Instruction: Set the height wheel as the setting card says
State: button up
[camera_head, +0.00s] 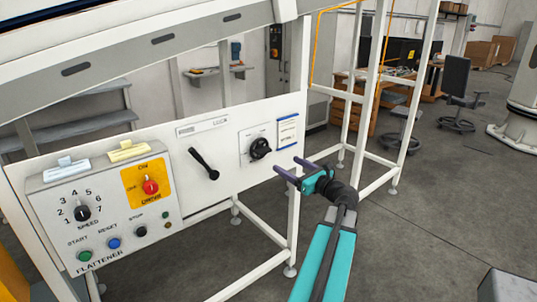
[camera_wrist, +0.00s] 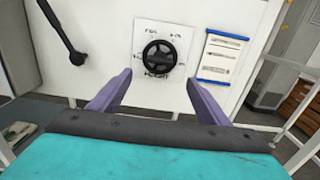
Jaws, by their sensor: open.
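The height wheel (camera_head: 260,148) is a black round handwheel on a white dial plate on the machine's white panel. In the wrist view the wheel (camera_wrist: 160,52) is centred between and beyond my fingers, with blurred markings around it. The setting card (camera_head: 287,130) is a white sheet with blue bands, fixed right of the wheel; it also shows in the wrist view (camera_wrist: 221,57). Its text is too small to read. My gripper (camera_head: 289,171) is open and empty, with purple fingers in front of the panel, below and right of the wheel, apart from it.
A black lever (camera_head: 204,164) is on the panel left of the wheel. Further left is a control box (camera_head: 100,205) with a speed knob, a drive switch and several buttons. White frame posts (camera_head: 298,110) stand near my arm.

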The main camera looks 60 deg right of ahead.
aim_at(262, 150)
jog(key=p+x, duration=0.2)
jog(key=x, duration=1)
jog(key=shift+w+p, duration=0.3)
jog(key=shift+d, duration=0.1)
jog(key=c, duration=1.1)
jog(key=shift+o, duration=0.2)
jog(key=shift+f+n+b, duration=0.15)
jog(key=shift+n+b, duration=0.45)
jog(key=shift+b, duration=0.25)
jog(key=shift+n+b, duration=5.2)
jog(key=shift+b, duration=1.2)
